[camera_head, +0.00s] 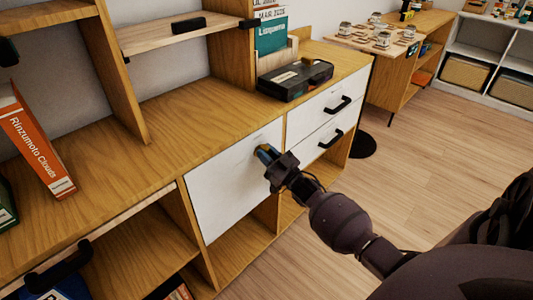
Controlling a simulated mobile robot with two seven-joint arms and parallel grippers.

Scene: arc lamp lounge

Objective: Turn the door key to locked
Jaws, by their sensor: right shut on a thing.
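The door (228,185) is a white panel in the front of a wooden cabinet, and it looks closed. My right gripper (266,156) reaches in from the lower right and meets the door near its upper right corner. It is shut on the key, of which only a small blue and brass-coloured bit (262,151) shows at the fingertips. The fingers hide most of the key, so I cannot tell its angle. My left gripper is not in view.
Two white drawers (326,118) with black handles are right of the door. A black case (295,80) lies on the cabinet top (203,113). An orange book (37,142) leans at left. Wooden floor (430,140) is free at right.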

